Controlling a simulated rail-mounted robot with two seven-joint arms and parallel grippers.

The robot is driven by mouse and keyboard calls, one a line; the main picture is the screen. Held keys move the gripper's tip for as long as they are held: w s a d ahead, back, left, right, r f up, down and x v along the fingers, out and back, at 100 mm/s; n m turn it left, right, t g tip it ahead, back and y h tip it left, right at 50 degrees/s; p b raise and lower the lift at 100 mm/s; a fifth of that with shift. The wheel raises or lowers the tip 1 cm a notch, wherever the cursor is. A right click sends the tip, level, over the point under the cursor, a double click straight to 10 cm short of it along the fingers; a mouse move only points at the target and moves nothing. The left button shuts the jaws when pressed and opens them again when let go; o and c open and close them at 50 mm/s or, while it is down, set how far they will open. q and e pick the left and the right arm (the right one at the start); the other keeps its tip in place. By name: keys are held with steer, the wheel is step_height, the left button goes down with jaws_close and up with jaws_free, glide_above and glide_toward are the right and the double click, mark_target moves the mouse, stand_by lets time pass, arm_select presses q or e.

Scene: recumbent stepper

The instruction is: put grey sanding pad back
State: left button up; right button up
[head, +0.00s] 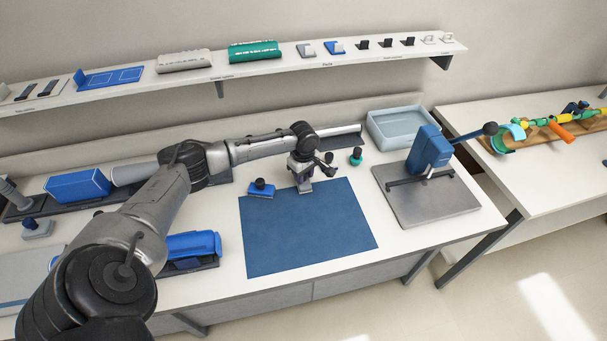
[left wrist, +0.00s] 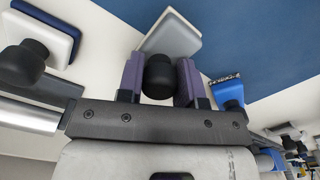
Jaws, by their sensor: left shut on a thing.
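The grey sanding pad (head: 305,187) is a small light-grey block at the back edge of the blue mat. My left gripper (head: 303,174) is above it, shut on its black knob. In the left wrist view the purple fingers (left wrist: 160,80) stand on both sides of the knob, with the grey pad (left wrist: 172,34) beyond. I cannot tell whether the pad touches the surface. The shelf (head: 230,76) holds a grey holder (head: 306,50) and a blue holder (head: 334,47) above a small label. My right gripper is not in view.
A blue block with a knob (head: 261,189) lies left of the gripper. A green knobbed piece (head: 355,157) stands to the right. A blue press (head: 430,148) and a pale tray (head: 398,126) are further right. The blue mat (head: 310,236) is clear in front.

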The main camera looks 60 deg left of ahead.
arm_select(q)
steer(key=o, duration=0.8)
steer(key=shift+o, duration=0.2)
step_height(320, 180, up, 10)
steer(key=shift+r+p, duration=0.25)
steer(key=shift+p, duration=0.55)
steer(key=shift+r, duration=0.85)
